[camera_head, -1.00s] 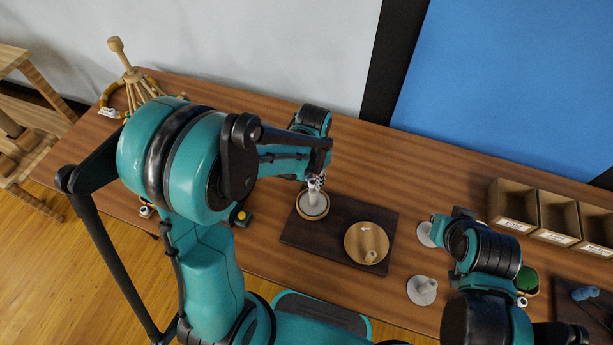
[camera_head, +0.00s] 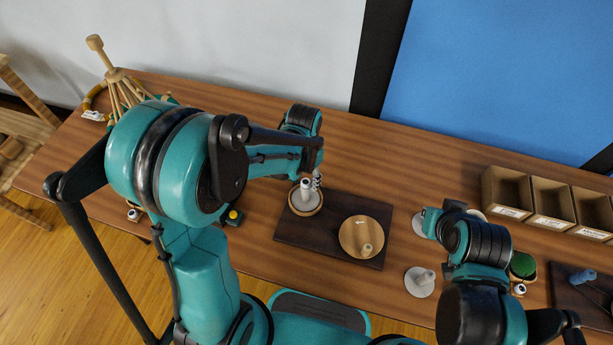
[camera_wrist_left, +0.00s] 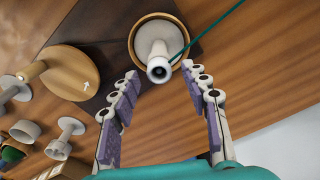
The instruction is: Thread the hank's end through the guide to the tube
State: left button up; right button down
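A pale upright tube (camera_head: 305,190) stands on a round wood-rimmed base on the dark board; the left wrist view shows its open top (camera_wrist_left: 158,70). My left gripper (camera_head: 317,182) is just above and right of the tube. In the left wrist view its purple-padded fingers (camera_wrist_left: 159,72) are apart, empty, on either side of the tube top. A wooden swift (camera_head: 118,85) stands far left, partly behind my arm; I cannot make out the guide. My right arm's fingers are hidden.
A wooden disc (camera_head: 355,238) with an arrow and peg shares the dark board (camera_head: 292,233). Pale spools (camera_head: 420,282) stand to its right. Labelled wooden bins (camera_head: 505,192) line the back right. A green ball (camera_head: 523,264) sits by my right arm. The table behind the tube is fairly clear.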

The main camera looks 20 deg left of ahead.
pick_arm(q)
notch_tip(320, 180, up, 12)
jog(key=shift+s, duration=0.2)
dwell(0.5)
jog(key=shift+a, duration=0.15)
jog(key=s+a+n+t, duration=0.2)
jog(key=s+t, duration=0.1)
jog(key=s, duration=0.2)
jog(key=s+a+r+n+t+b, duration=0.1)
jog(key=s+a+n+t, duration=0.1)
jog(key=s, duration=0.3)
jog(key=shift+s+a+n+t, duration=0.15)
jog(key=shift+a+n+t, duration=0.15)
jog(key=shift+n+t, duration=0.45)
